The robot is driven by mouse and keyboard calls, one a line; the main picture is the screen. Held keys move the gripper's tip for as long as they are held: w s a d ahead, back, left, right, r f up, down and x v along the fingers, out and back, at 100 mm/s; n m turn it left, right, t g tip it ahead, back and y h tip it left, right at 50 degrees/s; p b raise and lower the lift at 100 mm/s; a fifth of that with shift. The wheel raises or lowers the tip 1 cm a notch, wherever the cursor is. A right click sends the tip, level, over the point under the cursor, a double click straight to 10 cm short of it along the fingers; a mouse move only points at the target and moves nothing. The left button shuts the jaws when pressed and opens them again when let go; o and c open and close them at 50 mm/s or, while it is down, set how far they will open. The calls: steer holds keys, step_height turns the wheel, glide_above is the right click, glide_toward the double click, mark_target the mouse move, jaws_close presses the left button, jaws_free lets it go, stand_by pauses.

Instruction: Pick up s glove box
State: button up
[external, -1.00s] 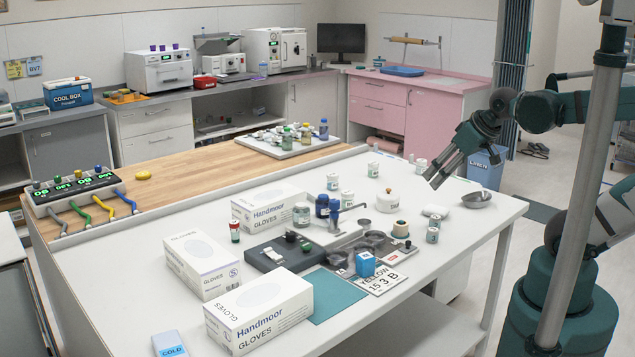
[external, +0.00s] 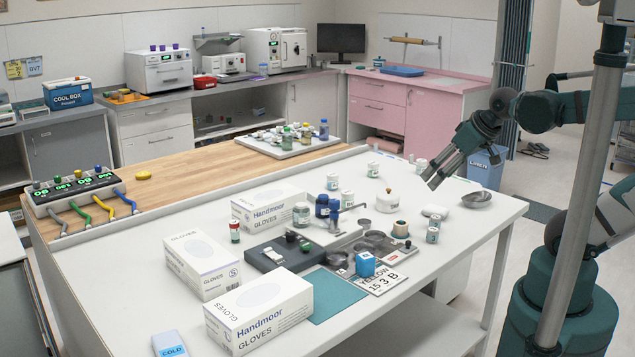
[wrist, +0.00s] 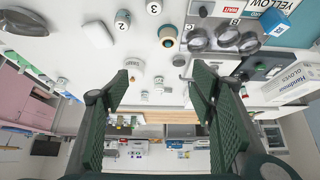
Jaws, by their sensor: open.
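Three white glove boxes stand on the white table. The S-marked glove box (external: 203,266) is at the left, with "GLOVES" and a small S on its side. Another glove box (external: 260,312) is in front of it, and a third glove box (external: 269,208) is behind it; size marks on these two are not readable. My gripper (external: 433,182) is above the right part of the table, far to the right of the boxes. In the wrist view my gripper (wrist: 160,92) is open with nothing held between its fingers. A glove box (wrist: 292,82) shows at the right edge there.
A teal mat (external: 322,294) lies beside the front box. A metal bowl (external: 476,199) is at the right. A cold pack (external: 168,344) lies at the front.

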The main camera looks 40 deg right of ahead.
steer(key=o, duration=0.9)
steer(key=w+a+r+g+p, duration=0.1)
steer(key=w+a+r+p, duration=0.15)
steer(key=w+a, duration=0.4)
steer(key=w+a+r+g+y+p, duration=0.1)
steer(key=w+a+r+p, duration=0.1)
steer(key=w+a+r, duration=0.35)
steer(key=w+a+r+g+p, duration=0.1)
steer(key=w+a+r+p, duration=0.1)
steer(key=w+a, duration=0.65)
steer(key=g+h+p, duration=0.1)
steer(key=g+p, duration=0.3)
steer(key=p, duration=0.3)
glide_above(198, 248)
steer(key=f, duration=1.8)
steer(key=shift+d, duration=0.3)
steer(key=shift+s+a+f, duration=0.1)
steer(key=shift+a+f, duration=0.15)
